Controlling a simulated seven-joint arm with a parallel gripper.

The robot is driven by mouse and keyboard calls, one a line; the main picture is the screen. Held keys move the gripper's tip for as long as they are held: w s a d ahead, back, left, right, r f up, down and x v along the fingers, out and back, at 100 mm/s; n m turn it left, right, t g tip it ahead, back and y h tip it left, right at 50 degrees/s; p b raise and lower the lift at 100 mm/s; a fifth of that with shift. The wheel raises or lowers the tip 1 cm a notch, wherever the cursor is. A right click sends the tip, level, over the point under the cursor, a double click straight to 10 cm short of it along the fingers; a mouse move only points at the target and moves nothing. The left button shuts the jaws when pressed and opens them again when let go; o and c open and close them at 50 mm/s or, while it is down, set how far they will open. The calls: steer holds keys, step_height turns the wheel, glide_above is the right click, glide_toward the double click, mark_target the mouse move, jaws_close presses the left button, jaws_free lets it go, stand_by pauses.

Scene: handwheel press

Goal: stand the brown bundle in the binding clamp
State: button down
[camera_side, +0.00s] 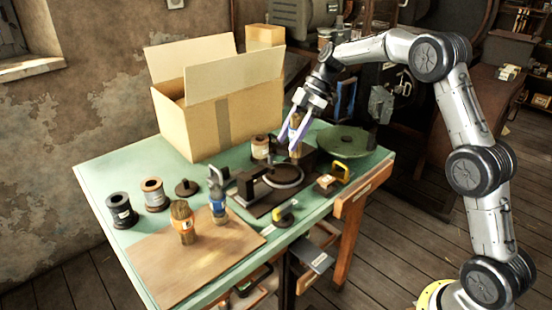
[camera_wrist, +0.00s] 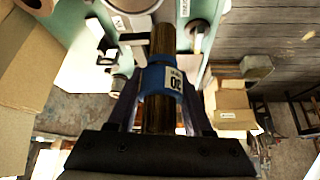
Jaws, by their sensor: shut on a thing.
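My gripper (camera_side: 297,137) is shut on a brown bundle (camera_side: 296,121), held roughly upright above the back of the bench. In the wrist view the bundle (camera_wrist: 162,42) lies between the fingers, with a blue band (camera_wrist: 153,80) and a white label reading 20. A dark fixture with a round plate (camera_side: 285,176), which looks like the binding clamp, sits on the bench below and in front of my gripper. The bundle's lower end appears behind this fixture in the side view; I cannot tell its exact height. The fingers partly hide the bundle.
An open cardboard box (camera_side: 236,118) stands at the back left. A spool (camera_side: 260,147) and a green dish (camera_side: 342,139) flank my gripper. An orange-banded bundle (camera_side: 182,222) and a blue-banded one (camera_side: 217,197) stand on a wooden board (camera_side: 195,262). More spools stand at left.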

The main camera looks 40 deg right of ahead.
steer(key=w+f, duration=0.6)
steer(key=shift+d+f, duration=0.15)
steer(key=shift+d, duration=0.05)
steer(key=shift+f, duration=1.55)
steer(key=shift+f, duration=0.1)
steer(key=c, duration=0.6)
jaws_free()
